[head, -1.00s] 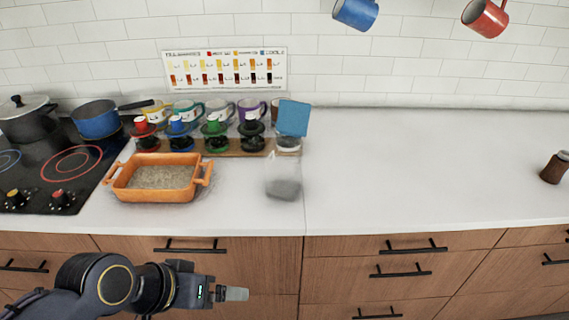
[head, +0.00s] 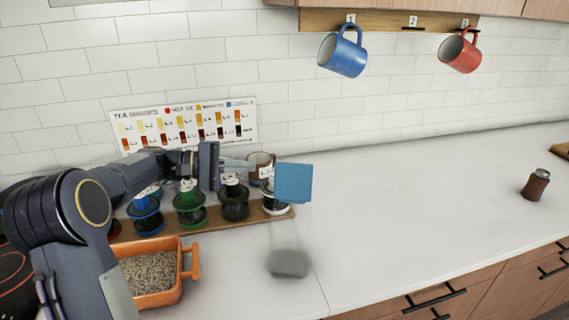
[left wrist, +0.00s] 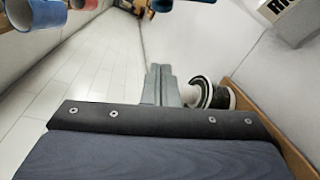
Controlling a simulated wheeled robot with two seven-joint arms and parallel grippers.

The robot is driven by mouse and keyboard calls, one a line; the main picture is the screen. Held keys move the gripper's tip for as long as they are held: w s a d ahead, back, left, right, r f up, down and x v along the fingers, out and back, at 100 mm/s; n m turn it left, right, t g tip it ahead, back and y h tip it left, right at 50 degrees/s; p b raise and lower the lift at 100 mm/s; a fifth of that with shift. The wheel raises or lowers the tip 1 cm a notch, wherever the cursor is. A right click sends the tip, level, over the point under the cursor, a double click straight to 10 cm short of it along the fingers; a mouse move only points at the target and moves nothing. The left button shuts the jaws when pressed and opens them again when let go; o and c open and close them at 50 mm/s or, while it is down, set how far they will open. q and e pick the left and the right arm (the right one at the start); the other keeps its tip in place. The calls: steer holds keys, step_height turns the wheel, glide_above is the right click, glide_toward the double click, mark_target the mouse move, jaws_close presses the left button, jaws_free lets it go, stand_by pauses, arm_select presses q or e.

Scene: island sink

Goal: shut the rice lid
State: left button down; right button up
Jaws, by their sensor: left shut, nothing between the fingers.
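The clear container (head: 288,263) stands on the white counter, with grey contents low in it. Its blue lid (head: 293,183) stands up open at the container's back edge. My left gripper (head: 240,165) is shut and empty, held above the row of coffee drippers, just left of the lid and apart from it. In the left wrist view its closed fingers (left wrist: 161,84) point away from the camera, and part of a label reading "RI" (left wrist: 284,5) shows at the top right. My right gripper is not in view.
Several drippers stand on a wooden board (head: 215,220) under my left arm, with a brown mug (head: 261,166) behind. An orange tray (head: 190,262) of grains is in front. A blue mug (head: 343,54) and a red mug (head: 459,52) hang above. The counter to the right is mostly clear.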

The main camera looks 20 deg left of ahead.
mark_target(283, 169)
arm_select(q)
steer(key=d+p, duration=0.1)
steer(key=d, duration=0.2)
steer(key=w+d, duration=0.1)
steer(key=d, duration=0.2)
steer(key=w+d+p, duration=0.1)
steer(key=d, duration=0.2)
steer(key=shift+d+r+p, duration=0.1)
steer(key=shift+r+p, duration=0.1)
steer(key=shift+p, duration=0.1)
steer(key=shift+s+d, duration=0.1)
steer(key=shift+s, duration=0.15)
